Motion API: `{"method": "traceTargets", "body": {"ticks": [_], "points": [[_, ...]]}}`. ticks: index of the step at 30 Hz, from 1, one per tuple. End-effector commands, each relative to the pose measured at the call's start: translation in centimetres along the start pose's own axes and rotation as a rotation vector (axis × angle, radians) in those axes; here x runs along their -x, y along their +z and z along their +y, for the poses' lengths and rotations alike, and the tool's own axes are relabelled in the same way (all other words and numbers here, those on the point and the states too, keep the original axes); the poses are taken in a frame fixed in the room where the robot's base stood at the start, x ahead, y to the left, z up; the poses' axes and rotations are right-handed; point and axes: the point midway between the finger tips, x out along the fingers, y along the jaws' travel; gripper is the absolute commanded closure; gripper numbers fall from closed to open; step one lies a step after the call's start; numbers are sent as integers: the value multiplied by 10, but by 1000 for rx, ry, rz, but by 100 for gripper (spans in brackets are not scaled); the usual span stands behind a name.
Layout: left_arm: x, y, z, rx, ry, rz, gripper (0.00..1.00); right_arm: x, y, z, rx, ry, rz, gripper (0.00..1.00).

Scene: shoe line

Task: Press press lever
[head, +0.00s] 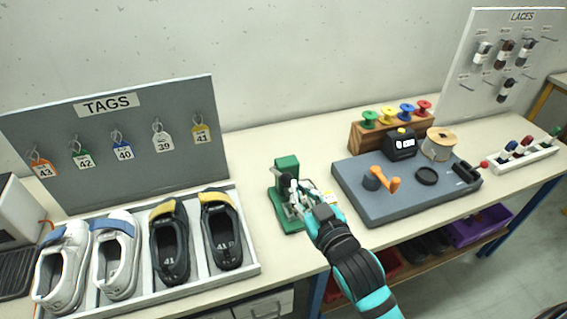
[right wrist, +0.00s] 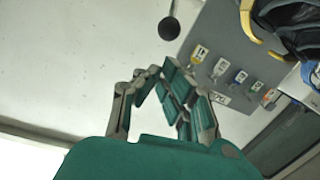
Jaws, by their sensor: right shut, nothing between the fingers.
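The green press (head: 285,222) stands on the bench in the middle of the head view, right of the shoe tray. My right gripper (head: 292,194) is in front of it and hides much of its middle. In the right wrist view a black ball on a thin rod (right wrist: 168,29), which looks like the press lever's knob, shows beyond the fingertips of my right gripper (right wrist: 160,72). The fingers are shut and empty, with a visible gap to the ball in that picture. Whether any part of the gripper touches the press cannot be told. My left gripper is in neither view.
A white shoe tray (head: 254,266) with several shoes and a grey tag board (head: 60,128) are left. A grey mat (head: 372,207) with an orange-handled tool (head: 384,181), black printer (head: 400,144) and tape roll (head: 439,144) is right. Spools stand behind it. Bare bench lies behind the press.

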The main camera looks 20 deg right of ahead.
Motion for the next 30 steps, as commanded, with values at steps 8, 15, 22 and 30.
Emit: {"method": "traceTargets", "body": {"ticks": [8, 15, 22, 30], "points": [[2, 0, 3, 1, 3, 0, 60, 5, -34, 4, 5, 9, 86, 100], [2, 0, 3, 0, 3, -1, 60, 4, -33, 4, 4, 9, 84, 100], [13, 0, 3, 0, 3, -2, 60, -20, -38, 5, 4, 9, 84, 100], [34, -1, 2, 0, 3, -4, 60, -78, -44, 6, 5, 9, 83, 100]]}}
